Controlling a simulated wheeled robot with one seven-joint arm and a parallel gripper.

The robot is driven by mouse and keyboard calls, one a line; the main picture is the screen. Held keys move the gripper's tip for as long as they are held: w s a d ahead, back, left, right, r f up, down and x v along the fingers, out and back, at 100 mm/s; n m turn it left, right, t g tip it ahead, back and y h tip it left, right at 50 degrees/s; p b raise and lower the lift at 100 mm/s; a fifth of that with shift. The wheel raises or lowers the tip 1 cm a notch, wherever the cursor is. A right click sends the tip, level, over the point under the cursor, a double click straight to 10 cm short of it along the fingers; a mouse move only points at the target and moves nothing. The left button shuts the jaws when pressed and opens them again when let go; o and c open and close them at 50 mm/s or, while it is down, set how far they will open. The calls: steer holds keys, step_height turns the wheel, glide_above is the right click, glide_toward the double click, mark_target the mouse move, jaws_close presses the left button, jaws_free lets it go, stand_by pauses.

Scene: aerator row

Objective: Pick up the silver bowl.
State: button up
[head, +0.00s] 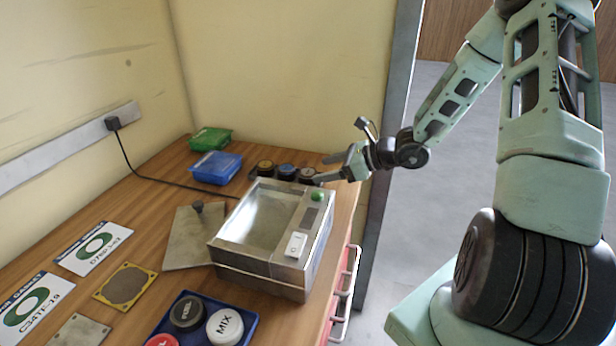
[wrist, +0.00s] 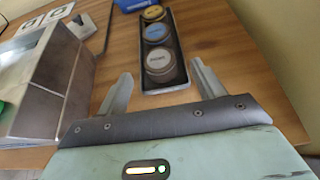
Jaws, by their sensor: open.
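I cannot make out a clear bowl shape in either view. The closest match is a round, silver-rimmed piece with a labelled top (wrist: 161,64), at the near end of a narrow dark tray (wrist: 179,86). In the head view this piece (head: 307,174) is the rightmost in the row. My gripper (head: 327,170) is open and empty just right of the tray. In the wrist view my gripper's fingers (wrist: 161,72) are spread to either side of the tray's near end, apart from the piece. Its height above the piece is hard to tell.
A yellow-topped (wrist: 153,13) and a blue-topped round piece (wrist: 156,32) share the tray. A metal box with a green button (head: 258,262) stands close by. Blue (head: 216,168) and green bins (head: 210,138) sit behind. The wall is close behind the tray.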

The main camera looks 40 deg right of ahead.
mark_target(311, 172)
steer(key=x, duration=0.4)
steer(key=shift+w+a, duration=0.15)
steer(key=c, duration=1.1)
steer(key=shift+o, duration=0.2)
steer(key=shift+r, duration=0.1)
step_height(311, 172, up, 28)
steer(key=p, duration=0.3)
